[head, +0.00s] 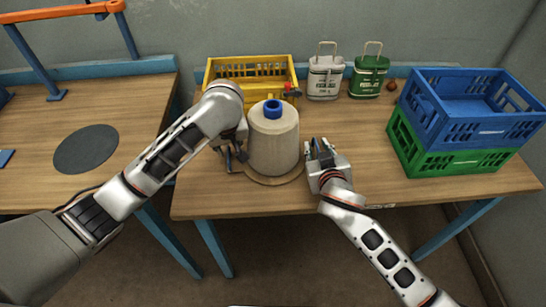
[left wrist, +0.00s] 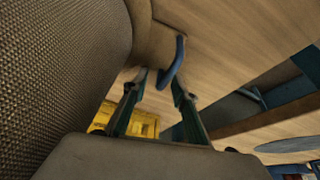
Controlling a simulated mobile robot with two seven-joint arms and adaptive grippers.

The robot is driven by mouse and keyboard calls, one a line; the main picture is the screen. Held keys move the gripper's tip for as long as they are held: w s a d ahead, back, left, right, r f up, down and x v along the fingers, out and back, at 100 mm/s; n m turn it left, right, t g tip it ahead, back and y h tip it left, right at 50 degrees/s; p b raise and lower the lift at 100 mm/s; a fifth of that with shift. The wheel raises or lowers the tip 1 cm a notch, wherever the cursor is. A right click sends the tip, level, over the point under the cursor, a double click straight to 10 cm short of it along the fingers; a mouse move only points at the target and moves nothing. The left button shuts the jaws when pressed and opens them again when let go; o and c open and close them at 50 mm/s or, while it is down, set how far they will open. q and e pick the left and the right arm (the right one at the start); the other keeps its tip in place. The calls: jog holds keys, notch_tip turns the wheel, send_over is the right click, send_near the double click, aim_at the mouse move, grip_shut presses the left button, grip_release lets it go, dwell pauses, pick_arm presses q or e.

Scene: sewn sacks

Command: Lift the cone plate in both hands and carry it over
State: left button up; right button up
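The cone plate (head: 275,181) is a round wooden disc on the right-hand table, under a large cream thread cone (head: 273,145) with a blue top. In the left wrist view the plate's edge (left wrist: 155,42) carries a blue loop handle (left wrist: 176,62). My left gripper (head: 238,158) is at the plate's left side. In the left wrist view its two fingers (left wrist: 160,80) are apart, with the handle's end between or close to them. My right gripper (head: 318,148) is low at the plate's right side; its finger gap and the handle there are unclear.
A yellow crate (head: 251,68) stands behind the cone. A white canister (head: 325,77) and a green canister (head: 368,76) stand at the back. A blue crate (head: 440,120) sits on a green crate (head: 405,146) at right. The left table has a dark round mat (head: 86,149) and clear space.

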pick_arm(q)
grip_shut()
pick_arm(e)
grip_shut()
